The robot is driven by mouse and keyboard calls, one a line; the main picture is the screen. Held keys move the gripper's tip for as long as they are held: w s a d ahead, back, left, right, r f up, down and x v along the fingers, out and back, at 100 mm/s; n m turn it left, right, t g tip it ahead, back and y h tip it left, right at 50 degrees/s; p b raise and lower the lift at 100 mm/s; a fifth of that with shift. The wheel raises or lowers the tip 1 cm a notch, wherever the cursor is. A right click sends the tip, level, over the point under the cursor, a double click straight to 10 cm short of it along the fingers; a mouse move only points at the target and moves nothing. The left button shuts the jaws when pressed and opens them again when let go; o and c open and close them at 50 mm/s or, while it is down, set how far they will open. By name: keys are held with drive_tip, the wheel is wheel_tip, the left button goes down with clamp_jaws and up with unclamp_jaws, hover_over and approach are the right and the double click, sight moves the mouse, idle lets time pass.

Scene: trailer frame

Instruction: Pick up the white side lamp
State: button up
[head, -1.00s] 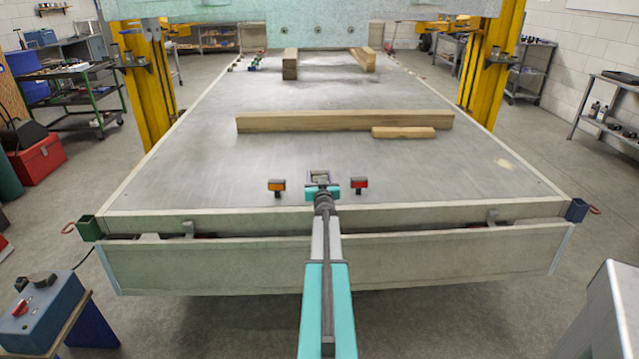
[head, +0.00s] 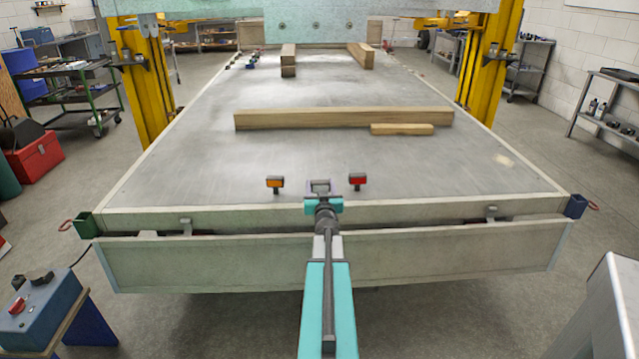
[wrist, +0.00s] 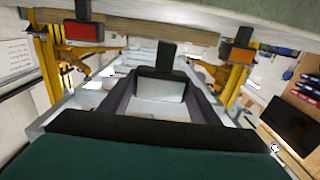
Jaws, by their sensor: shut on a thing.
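The white side lamp (head: 320,186) is a small pale block between an orange lamp (head: 275,183) and a red lamp (head: 357,180), near the front edge of the trailer bed (head: 200,170). My gripper (head: 322,200) is shut on it, coming from the front. In the wrist view the lamp's pale face (wrist: 160,95) sits between the dark jaws, with a black part (wrist: 167,53) beyond it. The jaws hide some of the lamp. I cannot tell whether it is clear of the bed.
A long timber (head: 340,119) and a short one (head: 402,129) lie across the bed, with two more at the back. Yellow posts (head: 140,85) flank the bed. A blue control box (head: 38,310) stands at lower left.

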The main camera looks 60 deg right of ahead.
sight(320, 187)
drive_tip(key=shift+r+v, duration=0.1)
drive_tip(key=shift+v, duration=0.9)
drive_tip(key=shift+r+v, duration=0.15)
drive_tip(key=shift+v, duration=0.85)
drive_tip(key=shift+w, duration=0.1)
